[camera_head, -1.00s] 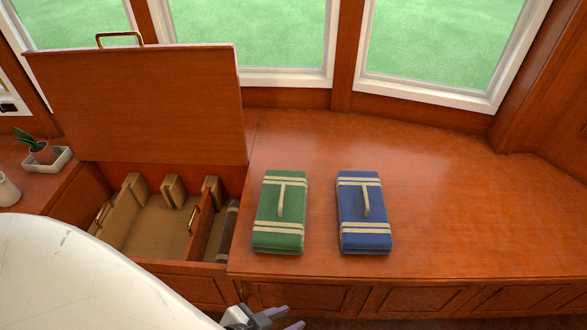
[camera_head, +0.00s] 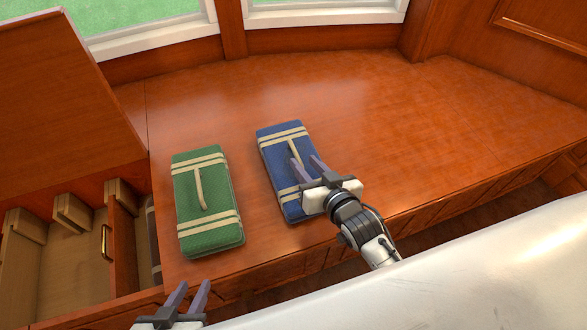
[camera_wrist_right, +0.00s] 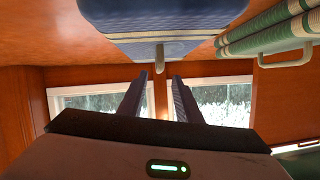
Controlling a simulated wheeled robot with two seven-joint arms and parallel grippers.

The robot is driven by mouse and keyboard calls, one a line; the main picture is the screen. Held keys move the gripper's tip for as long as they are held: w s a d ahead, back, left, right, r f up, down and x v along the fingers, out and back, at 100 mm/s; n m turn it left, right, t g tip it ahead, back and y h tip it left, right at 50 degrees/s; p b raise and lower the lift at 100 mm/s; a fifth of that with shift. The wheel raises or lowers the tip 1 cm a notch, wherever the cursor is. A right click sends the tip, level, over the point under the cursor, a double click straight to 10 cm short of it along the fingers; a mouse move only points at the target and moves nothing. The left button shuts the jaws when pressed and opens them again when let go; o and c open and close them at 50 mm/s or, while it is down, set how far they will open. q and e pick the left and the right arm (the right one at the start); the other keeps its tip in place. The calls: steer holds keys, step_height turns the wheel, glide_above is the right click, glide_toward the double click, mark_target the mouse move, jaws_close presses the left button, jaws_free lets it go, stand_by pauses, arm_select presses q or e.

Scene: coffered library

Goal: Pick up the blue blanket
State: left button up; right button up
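The blue blanket (camera_head: 269,146) is a folded bundle with cream stripes and a cream strap handle, lying on the wooden bench top. It also shows upside down at the top of the right wrist view (camera_wrist_right: 165,22), with its handle end (camera_wrist_right: 159,58) pointing toward the fingers. My right gripper (camera_head: 305,163) is over the blue blanket, its fingers apart near the handle. In the right wrist view the gripper (camera_wrist_right: 160,77) is open, and the handle lines up with the gap between the fingertips. My left gripper (camera_head: 191,287) is open and empty near the bench's front edge.
A green blanket (camera_head: 185,190) of the same kind lies left of the blue one. Further left is an open storage compartment with wooden dividers (camera_head: 122,225) and a raised lid (camera_head: 60,100). The bench top (camera_head: 400,120) to the right is clear.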

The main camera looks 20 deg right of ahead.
mark_target(296, 152)
steer(key=b+x, duration=0.1)
steer(key=x, duration=0.6)
steer(key=shift+w+b, duration=0.35)
steer(key=shift+w, duration=0.05)
jaws_close()
stand_by(0.9)
steer(key=shift+r, duration=0.1)
